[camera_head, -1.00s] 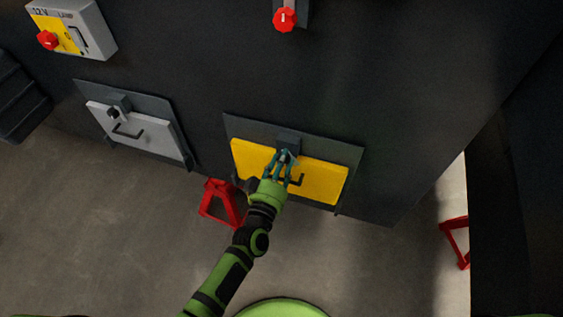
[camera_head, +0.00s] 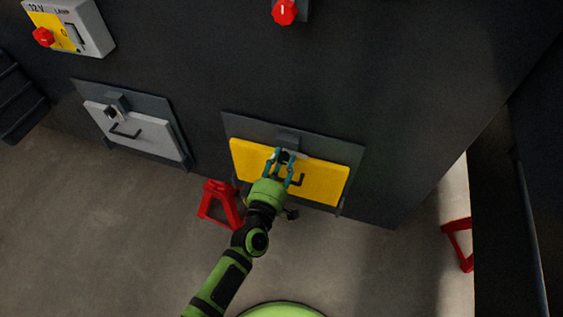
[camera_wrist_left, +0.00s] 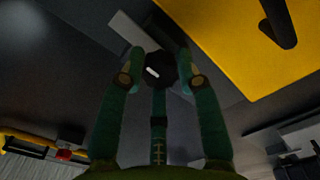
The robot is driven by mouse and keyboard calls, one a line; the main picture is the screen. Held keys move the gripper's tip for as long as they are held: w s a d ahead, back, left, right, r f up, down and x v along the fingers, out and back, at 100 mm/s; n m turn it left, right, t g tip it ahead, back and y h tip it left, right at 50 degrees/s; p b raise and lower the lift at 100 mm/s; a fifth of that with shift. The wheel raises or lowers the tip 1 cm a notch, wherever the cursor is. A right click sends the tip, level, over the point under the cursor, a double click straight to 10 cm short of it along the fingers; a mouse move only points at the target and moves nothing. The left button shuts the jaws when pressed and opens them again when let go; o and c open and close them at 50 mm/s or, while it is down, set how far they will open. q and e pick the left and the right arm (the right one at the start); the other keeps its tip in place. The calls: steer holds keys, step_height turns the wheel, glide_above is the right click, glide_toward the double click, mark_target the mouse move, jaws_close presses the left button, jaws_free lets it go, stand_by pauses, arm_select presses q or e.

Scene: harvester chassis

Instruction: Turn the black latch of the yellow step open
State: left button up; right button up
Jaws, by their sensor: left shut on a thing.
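The yellow step (camera_head: 324,180) is a flat panel set in a dark frame on the harvester's side. Its black latch (camera_wrist_left: 158,68), a knob with a small white mark, shows in the left wrist view between my left gripper's fingers (camera_wrist_left: 160,72). In the head view my left gripper (camera_head: 282,158) reaches up to the step's upper edge, shut on the latch, and mostly covers it. The black handle (camera_head: 294,181) of the step is just right of the gripper; it also shows in the left wrist view (camera_wrist_left: 279,20). My right gripper is not in view.
A grey step (camera_head: 135,131) with its own latch (camera_head: 111,112) is to the left. A red stand (camera_head: 220,203) is on the floor beside my left arm, another (camera_head: 459,243) at the right. A lamp box (camera_head: 72,27) and red knob (camera_head: 285,11) are above.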

arm_select(q)
steer(key=shift+w+a+r+n, duration=0.2)
steer(key=shift+r+n, duration=0.15)
steer(key=shift+n, duration=0.35)
steer(key=o, duration=1.2)
steer(key=shift+f, duration=0.1)
steer(key=shift+c, duration=0.2)
steer(key=shift+d+f, duration=0.1)
steer(key=shift+s, duration=0.1)
steer(key=shift+s+f, duration=0.1)
steer(key=shift+s, duration=0.1)
steer(key=v, duration=1.1)
steer(key=shift+s, duration=0.25)
